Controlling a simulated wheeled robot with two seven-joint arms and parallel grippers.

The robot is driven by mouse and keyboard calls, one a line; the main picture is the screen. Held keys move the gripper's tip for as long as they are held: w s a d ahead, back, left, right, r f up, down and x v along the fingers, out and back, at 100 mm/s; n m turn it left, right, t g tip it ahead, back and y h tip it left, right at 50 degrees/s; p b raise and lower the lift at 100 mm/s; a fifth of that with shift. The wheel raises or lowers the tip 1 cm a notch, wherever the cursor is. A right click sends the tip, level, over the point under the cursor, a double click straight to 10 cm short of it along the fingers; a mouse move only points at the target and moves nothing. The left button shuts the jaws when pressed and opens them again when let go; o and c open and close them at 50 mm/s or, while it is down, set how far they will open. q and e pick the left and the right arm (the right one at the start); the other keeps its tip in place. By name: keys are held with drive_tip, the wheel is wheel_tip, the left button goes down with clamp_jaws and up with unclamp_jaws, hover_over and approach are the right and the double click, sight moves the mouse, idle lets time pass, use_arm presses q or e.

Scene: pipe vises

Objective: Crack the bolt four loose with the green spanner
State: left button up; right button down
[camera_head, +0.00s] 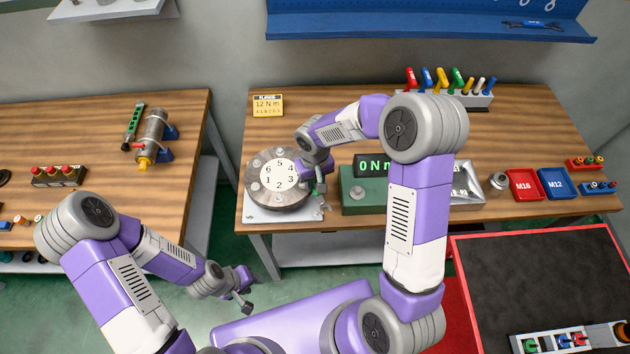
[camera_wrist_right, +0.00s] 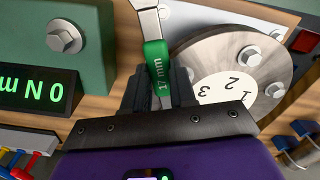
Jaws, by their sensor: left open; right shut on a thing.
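The round grey flange (camera_head: 255,199) lies on the right bench, its white dial numbered 1 to 6 with bolts around it. It also shows in the wrist view (camera_wrist_right: 215,50), where numbers 1, 2 and 3 are readable. Bolt four, by the number 4, is hidden behind my right arm and gripper. My right gripper (camera_head: 317,182) is at the flange's right edge, shut on the green spanner (camera_wrist_right: 157,62), marked 17 mm. My left gripper (camera_head: 245,292) is open and empty, below the bench's front edge.
A yellow card (camera_head: 268,105) says 12 N m. A tool rack (camera_head: 478,99) stands behind.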

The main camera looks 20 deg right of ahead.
drive_tip(key=shift+w, duration=0.15)
drive_tip(key=shift+s, duration=0.2)
drive_tip(key=shift+s+b, duration=0.4)
drive_tip(key=shift+s, duration=0.5)
drive_tip(key=shift+w, duration=1.1)
idle(0.9)
drive_tip(key=shift+s, duration=0.15)
drive_tip(key=shift+s, duration=0.95)
